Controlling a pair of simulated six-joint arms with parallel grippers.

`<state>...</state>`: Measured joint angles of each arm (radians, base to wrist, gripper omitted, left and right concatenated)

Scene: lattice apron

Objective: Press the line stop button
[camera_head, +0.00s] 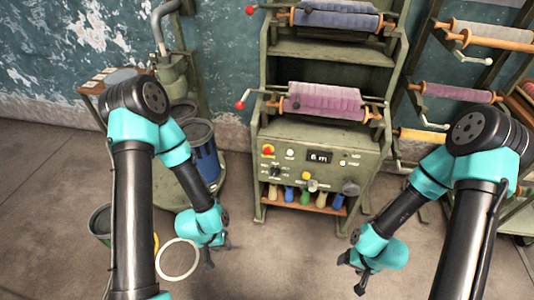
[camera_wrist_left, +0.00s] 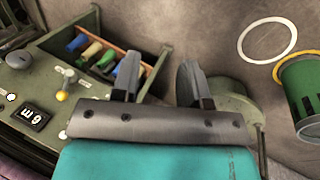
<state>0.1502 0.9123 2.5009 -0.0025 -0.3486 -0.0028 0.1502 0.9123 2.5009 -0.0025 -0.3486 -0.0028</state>
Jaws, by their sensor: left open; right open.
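A red button with yellow around it (camera_head: 267,150) sits at the upper left of the green machine's control panel (camera_head: 340,175) in the head view. Its label is too small to read, so I cannot confirm that it is the line stop button. My left gripper (camera_head: 217,254) is open and empty, low and left of the panel, apart from it. In the left wrist view its two fingers (camera_wrist_left: 158,82) are spread, with part of the panel to their left; the red button does not show there. My right gripper (camera_head: 351,274) is open and empty, below and right of the panel.
The panel also has a display (camera_head: 319,157), a dark knob (camera_head: 275,173) and a yellow knob (camera_head: 306,175). Coloured-handled tools (camera_head: 305,197) stand in a tray below. Red-knobbed levers stick out left of the rollers (camera_head: 322,101). A white ring (camera_head: 179,260) lies on the floor.

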